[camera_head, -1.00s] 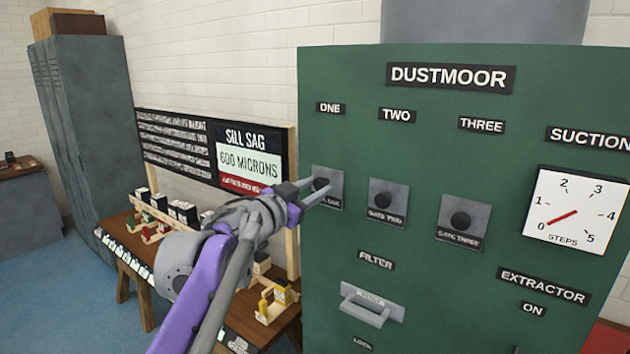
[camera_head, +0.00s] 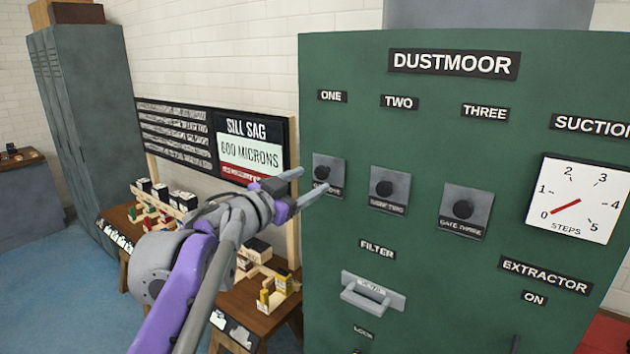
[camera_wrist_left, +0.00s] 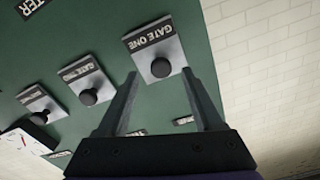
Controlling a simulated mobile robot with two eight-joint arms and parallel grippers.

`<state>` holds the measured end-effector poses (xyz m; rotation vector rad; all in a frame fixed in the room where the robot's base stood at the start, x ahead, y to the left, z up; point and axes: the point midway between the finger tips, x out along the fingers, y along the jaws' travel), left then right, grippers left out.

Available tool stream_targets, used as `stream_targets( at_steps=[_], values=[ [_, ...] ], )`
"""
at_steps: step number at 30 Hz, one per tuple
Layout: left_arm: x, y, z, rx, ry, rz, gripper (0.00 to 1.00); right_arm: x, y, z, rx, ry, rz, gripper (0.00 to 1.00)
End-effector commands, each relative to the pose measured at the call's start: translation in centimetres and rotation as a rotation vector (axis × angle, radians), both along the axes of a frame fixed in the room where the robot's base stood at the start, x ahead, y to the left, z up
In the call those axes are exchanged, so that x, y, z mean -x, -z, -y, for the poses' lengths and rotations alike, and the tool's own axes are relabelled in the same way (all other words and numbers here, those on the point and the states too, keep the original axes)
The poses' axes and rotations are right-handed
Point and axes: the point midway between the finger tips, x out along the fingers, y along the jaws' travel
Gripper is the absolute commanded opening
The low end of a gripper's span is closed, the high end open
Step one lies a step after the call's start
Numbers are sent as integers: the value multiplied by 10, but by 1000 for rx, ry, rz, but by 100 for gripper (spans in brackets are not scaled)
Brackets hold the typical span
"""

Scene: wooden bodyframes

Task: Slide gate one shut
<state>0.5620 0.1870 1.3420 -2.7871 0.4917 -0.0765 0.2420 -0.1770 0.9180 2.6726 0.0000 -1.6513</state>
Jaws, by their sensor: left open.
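The gate one plate (camera_head: 337,169) is a grey square with a dark round knob (camera_head: 321,172), under the label ONE on the green DUSTMOOR panel. In the left wrist view the gate one plate (camera_wrist_left: 143,42) shows upside down, with its black knob (camera_wrist_left: 161,68) between and just beyond the fingertips. My left gripper (camera_head: 311,181) is open and empty, apart from the knob and to its left in the head view. It also shows in the left wrist view (camera_wrist_left: 160,74). My right gripper is out of view.
The gate two plate (camera_head: 402,185) and gate three plate (camera_head: 483,203) sit to the right. The suction dial (camera_head: 590,185) points near 0. A filter handle (camera_head: 370,292) juts out below. A wooden bench (camera_head: 245,292) with small blocks stands at left.

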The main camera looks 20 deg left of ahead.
Motion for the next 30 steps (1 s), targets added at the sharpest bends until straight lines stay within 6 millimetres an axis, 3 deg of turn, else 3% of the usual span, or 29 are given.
stream_targets(
  at_steps=[6, 12, 30],
  values=[
    [43, 2, -16, 0, -4, -1, 68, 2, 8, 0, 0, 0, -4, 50],
    [65, 1, -24, -1, -1, 0, 68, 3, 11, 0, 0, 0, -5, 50],
    [68, 1, -26, 3, -16, 6, 68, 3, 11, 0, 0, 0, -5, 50]
  ],
)
